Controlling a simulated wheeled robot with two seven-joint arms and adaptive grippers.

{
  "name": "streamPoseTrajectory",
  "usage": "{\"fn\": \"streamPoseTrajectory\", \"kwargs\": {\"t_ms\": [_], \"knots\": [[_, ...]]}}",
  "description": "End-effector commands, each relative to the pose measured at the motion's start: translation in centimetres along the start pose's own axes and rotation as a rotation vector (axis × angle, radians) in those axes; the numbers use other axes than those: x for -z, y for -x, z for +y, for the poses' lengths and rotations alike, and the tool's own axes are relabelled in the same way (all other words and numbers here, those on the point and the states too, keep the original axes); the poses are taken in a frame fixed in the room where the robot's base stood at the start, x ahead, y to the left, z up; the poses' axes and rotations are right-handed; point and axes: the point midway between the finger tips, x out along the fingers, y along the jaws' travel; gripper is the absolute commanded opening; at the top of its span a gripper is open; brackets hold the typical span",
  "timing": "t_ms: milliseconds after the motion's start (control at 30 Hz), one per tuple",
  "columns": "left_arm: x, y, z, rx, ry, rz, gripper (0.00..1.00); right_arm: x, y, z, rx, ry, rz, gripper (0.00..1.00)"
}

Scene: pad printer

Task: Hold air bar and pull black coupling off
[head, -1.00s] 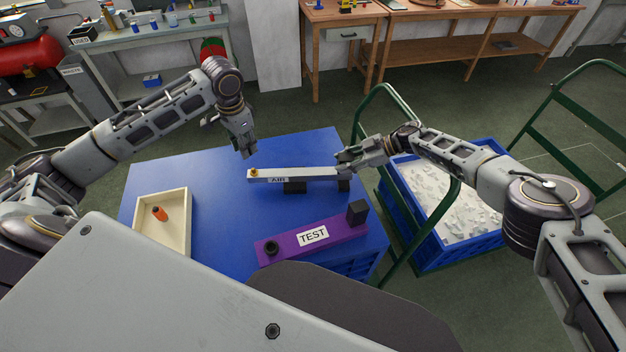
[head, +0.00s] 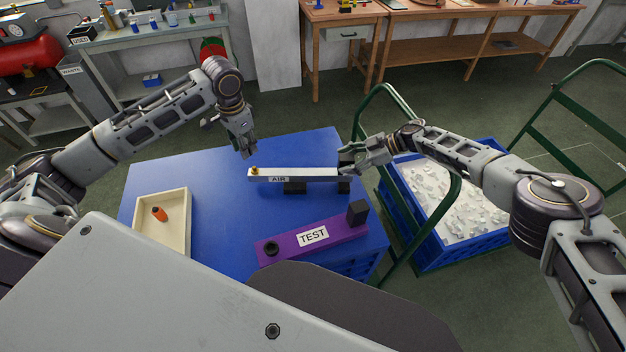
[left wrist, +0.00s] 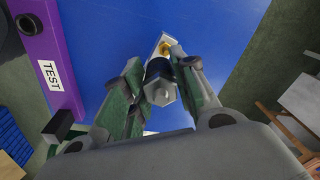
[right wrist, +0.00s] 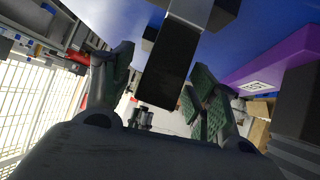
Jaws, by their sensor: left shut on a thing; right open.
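The grey-white air bar (head: 310,174), labelled AIR, rests on black supports on the blue table. A brass fitting (head: 255,171) stands at its left end and a black block (head: 346,160) at its right end. My left gripper (head: 248,152) is above and just behind the brass end. In the left wrist view it is shut on the black coupling (left wrist: 154,68), which has a grey hex end; the brass (left wrist: 178,50) shows beyond. I cannot tell whether coupling and brass touch. My right gripper (head: 350,160) is open, its fingers either side of the black block (right wrist: 165,68).
A purple TEST bar (head: 340,233) with a black ring and a black block lies nearer me. A cream tray (head: 185,240) with an orange-and-black piece (head: 159,214) is at left. A blue crate (head: 455,245) of pale pieces and green rails stand right of the table.

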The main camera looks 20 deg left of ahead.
Motion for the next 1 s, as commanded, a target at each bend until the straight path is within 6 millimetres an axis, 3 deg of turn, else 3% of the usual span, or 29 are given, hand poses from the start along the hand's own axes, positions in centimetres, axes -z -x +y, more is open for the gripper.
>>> {"fn": "streamPoseTrajectory", "kwargs": {"t_ms": [500,1000], "knots": [[0.0,0.0,0.0,0.0,0.0,0.0,0.0,-0.1,5.4,0.0,-0.002,-0.001,0.0,0.58],[0.0,0.0,0.0,0.0,0.0,0.0,0.0,-0.1,6.4,0.0,-0.001,0.0,-0.001,0.58]]}}
